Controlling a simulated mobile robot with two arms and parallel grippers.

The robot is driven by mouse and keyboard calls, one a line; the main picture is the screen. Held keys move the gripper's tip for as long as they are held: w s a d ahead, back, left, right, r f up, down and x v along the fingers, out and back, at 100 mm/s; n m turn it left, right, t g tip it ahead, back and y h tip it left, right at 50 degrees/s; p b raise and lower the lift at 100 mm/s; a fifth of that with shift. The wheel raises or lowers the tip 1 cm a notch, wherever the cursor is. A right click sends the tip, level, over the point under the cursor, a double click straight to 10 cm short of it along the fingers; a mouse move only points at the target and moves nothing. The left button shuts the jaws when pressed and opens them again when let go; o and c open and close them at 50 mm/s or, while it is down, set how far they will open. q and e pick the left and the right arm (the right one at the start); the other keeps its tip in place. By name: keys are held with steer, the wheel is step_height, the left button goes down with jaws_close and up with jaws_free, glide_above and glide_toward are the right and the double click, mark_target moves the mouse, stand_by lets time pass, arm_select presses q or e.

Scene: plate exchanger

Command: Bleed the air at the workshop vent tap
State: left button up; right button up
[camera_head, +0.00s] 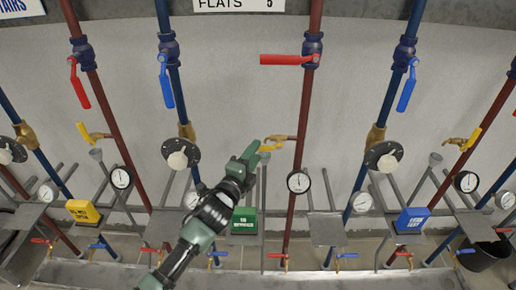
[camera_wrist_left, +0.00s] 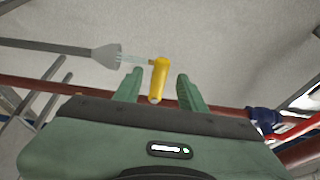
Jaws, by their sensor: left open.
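A vent tap with a yellow lever (camera_head: 271,148) sits on a brass fitting on the red pipe under the "FLATS 5" sign; no workshop label is readable. My left gripper (camera_head: 257,152) is at this lever, open. In the left wrist view the yellow lever (camera_wrist_left: 159,76) stands between the open fingers (camera_wrist_left: 157,88), with gaps visible on both sides. A pale, clear stream (camera_wrist_left: 134,59) runs between the tap and a grey funnel (camera_wrist_left: 104,55). In the head view my gripper hides most of that funnel. My right gripper is not in view.
Red pipes (camera_head: 303,115) and blue pipes (camera_head: 393,85) run down the wall. A red lever (camera_head: 285,59) lies crosswise on its pipe. Other yellow vent levers (camera_head: 474,137) are left and right. Gauges (camera_head: 298,182), a green box (camera_head: 244,221) and a blue box (camera_head: 412,220) stand lower.

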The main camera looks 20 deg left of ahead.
mark_target(259, 151)
arm_select(q)
steer(key=shift+w+d, duration=0.2)
steer(key=shift+w, duration=1.45)
jaws_close()
steer(key=shift+f, duration=0.1)
